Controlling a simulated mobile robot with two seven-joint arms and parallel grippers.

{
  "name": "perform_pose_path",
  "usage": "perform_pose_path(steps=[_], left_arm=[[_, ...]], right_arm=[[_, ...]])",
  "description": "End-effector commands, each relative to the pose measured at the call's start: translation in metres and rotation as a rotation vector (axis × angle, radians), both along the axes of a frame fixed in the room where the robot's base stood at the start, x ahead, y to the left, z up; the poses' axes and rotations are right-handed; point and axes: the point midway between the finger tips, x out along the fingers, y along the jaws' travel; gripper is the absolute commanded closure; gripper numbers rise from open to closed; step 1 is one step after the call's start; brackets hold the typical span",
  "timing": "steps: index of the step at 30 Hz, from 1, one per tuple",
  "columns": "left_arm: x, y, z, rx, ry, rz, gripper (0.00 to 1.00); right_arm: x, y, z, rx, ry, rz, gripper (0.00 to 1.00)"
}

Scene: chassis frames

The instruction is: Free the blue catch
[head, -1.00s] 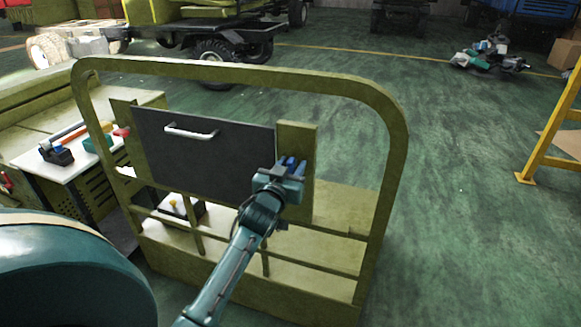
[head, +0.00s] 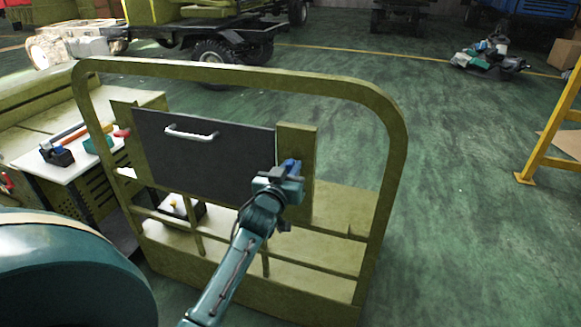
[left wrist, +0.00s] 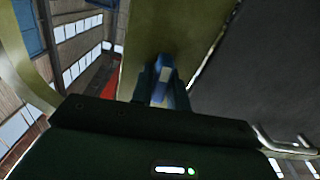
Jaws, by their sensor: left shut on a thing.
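The blue catch (left wrist: 167,72) is on the olive upright post (head: 296,140) at the right edge of a dark panel (head: 205,160). My left gripper (head: 286,168) is shut on the catch and hides most of it in the head view. In the left wrist view, the gripper's fingers (left wrist: 158,88) stand close around the blue catch, with the olive post behind. The dark panel has a white handle (head: 190,133) and appears flush beside the post. My right gripper is not in view.
An olive tubular frame (head: 240,72) surrounds the panel, with rails below. A white-topped bench (head: 70,165) with tools stands at left. A yellow stand (head: 545,140) is at far right. The green floor between is clear.

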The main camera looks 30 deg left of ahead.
Motion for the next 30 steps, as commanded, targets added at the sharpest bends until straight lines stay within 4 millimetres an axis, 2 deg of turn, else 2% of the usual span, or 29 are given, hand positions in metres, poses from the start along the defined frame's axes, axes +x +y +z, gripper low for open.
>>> perform_pose_path(steps=[12, 30], left_arm=[[0.0, 0.002, 0.003, -0.342, -0.08, 0.002, 1.0], [-0.001, 0.004, -0.001, -0.896, -0.214, 0.001, 1.0]], right_arm=[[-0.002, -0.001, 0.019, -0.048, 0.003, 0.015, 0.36], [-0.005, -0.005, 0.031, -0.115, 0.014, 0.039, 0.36]])
